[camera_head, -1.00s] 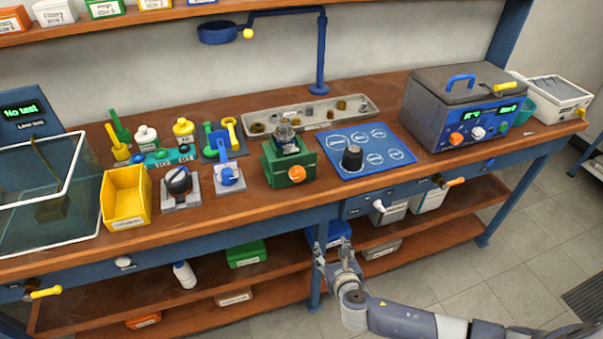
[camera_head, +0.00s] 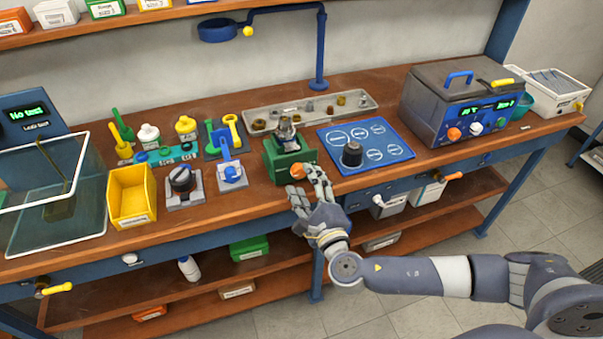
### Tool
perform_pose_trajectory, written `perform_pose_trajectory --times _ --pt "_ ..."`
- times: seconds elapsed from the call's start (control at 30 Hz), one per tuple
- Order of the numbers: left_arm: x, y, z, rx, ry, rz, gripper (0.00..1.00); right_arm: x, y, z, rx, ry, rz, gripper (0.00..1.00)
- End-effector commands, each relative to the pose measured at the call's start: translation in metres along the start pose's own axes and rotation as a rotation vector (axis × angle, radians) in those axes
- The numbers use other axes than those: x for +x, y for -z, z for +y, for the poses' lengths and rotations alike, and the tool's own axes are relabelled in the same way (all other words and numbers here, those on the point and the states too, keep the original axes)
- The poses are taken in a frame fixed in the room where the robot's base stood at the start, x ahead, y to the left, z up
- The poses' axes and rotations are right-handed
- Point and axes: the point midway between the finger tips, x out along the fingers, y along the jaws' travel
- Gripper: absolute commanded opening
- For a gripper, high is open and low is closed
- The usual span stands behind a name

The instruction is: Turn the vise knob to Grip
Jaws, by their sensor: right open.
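The green vise (camera_head: 277,160) stands near the front edge of the bench, with a metal part (camera_head: 285,134) at its top. Its orange knob (camera_head: 298,171) faces the front and is partly hidden by my fingers. My right gripper (camera_head: 307,183) is open, its fingers spread just in front of and below the knob. I cannot tell whether a finger touches the knob. No Grip label is readable here. My left gripper is not in view.
A grey tray (camera_head: 262,119) lies behind.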

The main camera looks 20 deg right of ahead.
Motion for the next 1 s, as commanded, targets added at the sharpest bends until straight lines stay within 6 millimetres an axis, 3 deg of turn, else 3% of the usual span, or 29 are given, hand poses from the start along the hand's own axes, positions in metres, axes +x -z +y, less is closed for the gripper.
perform_pose_trajectory --times 0.2,0.57,0.77,1.0 --pt "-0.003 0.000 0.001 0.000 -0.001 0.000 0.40 0.026 0.000 -0.001 0.000 0.001 0.000 0.53" --pt "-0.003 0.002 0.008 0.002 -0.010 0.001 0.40 0.032 0.000 0.000 0.001 -0.001 0.001 0.53" --pt "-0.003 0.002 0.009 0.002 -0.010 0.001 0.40 0.032 0.000 0.000 0.001 -0.001 0.000 0.12" --pt "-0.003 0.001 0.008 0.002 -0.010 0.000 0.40 0.032 0.000 0.000 0.005 -0.001 0.000 0.09"
